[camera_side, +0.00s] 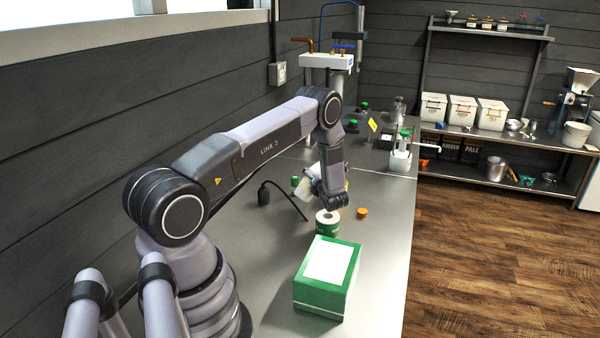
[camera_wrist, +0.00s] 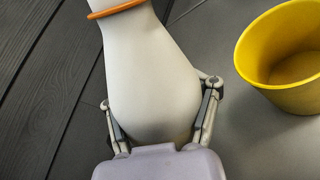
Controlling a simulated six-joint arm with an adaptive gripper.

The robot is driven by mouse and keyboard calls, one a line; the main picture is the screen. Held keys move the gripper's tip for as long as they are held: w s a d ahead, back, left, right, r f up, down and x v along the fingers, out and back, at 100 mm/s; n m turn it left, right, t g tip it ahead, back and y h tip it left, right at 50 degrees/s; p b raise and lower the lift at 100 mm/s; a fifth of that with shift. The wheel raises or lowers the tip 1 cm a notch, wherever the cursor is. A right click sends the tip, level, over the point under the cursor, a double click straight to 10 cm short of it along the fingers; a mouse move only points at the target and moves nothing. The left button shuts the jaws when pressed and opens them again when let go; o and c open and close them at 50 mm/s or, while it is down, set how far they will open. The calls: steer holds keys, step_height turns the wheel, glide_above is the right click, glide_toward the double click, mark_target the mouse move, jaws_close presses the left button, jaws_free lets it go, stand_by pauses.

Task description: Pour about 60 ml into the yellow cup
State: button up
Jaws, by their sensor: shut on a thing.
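My gripper (camera_wrist: 160,95) is shut on a pale, cream-white bottle (camera_wrist: 148,62) with an orange ring around its neck. The fingers press on both sides of its wide body, and its mouth is beyond the top of the wrist view. The yellow cup (camera_wrist: 288,88) stands at the right of the wrist view, beside the bottle and apart from it. Its inside shows partly, but I cannot tell whether it holds liquid. In the side view my gripper (camera_side: 331,190) is low over the bench, with a whitish part of the bottle (camera_side: 302,187) at its left. I cannot make out the cup there.
A green box with a white top (camera_side: 325,272) sits at the front of the steel bench (camera_side: 385,235). A green-and-white roll (camera_side: 327,224) and an orange cap (camera_side: 362,212) lie near my gripper. A dark thin stand (camera_side: 283,195) is to its left. The bench's right edge is open.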

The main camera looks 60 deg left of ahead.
mark_target(306, 182)
steer(key=shift+s+f+m, duration=0.2)
steer(key=shift+f+m, duration=0.4)
steer(key=shift+f, duration=0.3)
steer(key=shift+s+r+m+g, duration=0.3)
steer(key=shift+r+m, duration=0.05)
steer(key=shift+m, duration=0.35)
steer(key=m, duration=0.1)
steer(key=s+f+m+g, duration=0.1)
steer(key=m, duration=0.1)
steer(key=shift+f+h, duration=0.3)
steer(key=shift+w+r+m+g, duration=0.3)
steer(key=shift+w+r+m, duration=0.1)
steer(key=shift+r+m, duration=0.3)
steer(key=shift+f+m+g+b, duration=0.15)
steer(key=shift+m+g+b, duration=0.2)
steer(key=shift+m, duration=0.35)
steer(key=shift+r+m, duration=0.25)
steer(key=shift+m, duration=0.05)
steer(key=shift+s, duration=0.35)
